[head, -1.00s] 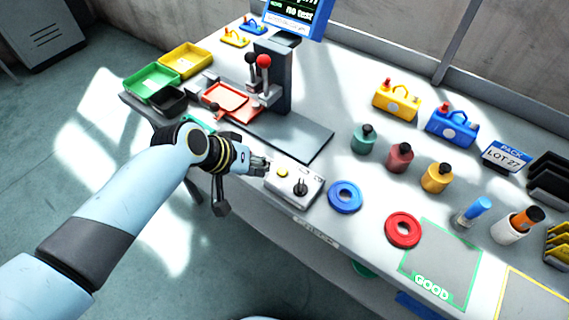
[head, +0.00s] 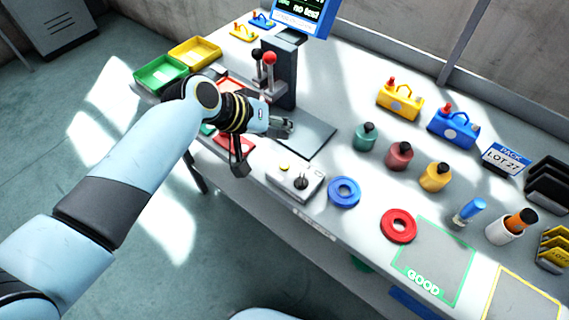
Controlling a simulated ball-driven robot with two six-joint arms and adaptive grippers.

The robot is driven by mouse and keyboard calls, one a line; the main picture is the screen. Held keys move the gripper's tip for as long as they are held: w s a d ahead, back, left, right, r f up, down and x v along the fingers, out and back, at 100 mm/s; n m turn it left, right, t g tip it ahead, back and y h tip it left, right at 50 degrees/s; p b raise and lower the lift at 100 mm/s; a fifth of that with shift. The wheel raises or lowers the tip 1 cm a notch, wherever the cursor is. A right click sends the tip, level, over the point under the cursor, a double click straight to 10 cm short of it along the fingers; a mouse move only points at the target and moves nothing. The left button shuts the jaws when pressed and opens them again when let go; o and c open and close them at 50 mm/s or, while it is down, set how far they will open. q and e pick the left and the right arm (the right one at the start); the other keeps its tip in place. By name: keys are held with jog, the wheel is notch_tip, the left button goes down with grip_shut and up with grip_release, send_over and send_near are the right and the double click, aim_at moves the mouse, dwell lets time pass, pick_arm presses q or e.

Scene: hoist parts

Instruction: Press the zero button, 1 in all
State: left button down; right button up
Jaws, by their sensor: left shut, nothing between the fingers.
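A small light grey control box (head: 296,181) sits near the front edge of the table, with a yellow button (head: 284,168) and a black knob (head: 301,182) on top. Which of these is the zero button I cannot read from a label. My left gripper (head: 289,128) is shut and empty. It hangs above and behind the box, over the grey base plate of the test stand (head: 303,138), apart from the button. The display (head: 302,13) on the stand reads "no test". My right gripper is not in view.
A blue ring (head: 344,191) and a red ring (head: 399,226) lie right of the box. Teal, red and yellow bottles stand behind them. The stand's levers (head: 269,60) rise behind my gripper. Green (head: 161,73) and yellow (head: 195,51) trays are at the far left.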

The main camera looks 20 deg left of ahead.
pick_arm(q)
jog(key=b, duration=0.7)
send_over(282, 163)
notch_tip(282, 163, down, 7)
jog(key=shift+r, duration=0.1)
jog(key=shift+w+f, duration=0.1)
jog(key=shift+f, duration=0.65)
jog(key=shift+f+b, duration=0.35)
jog(key=shift+f+b, duration=0.35)
jog(key=shift+f, duration=0.15)
dwell(0.8)
jog(key=shift+r, duration=0.1)
jog(key=shift+r+p, duration=0.8)
jog(key=shift+p, duration=0.15)
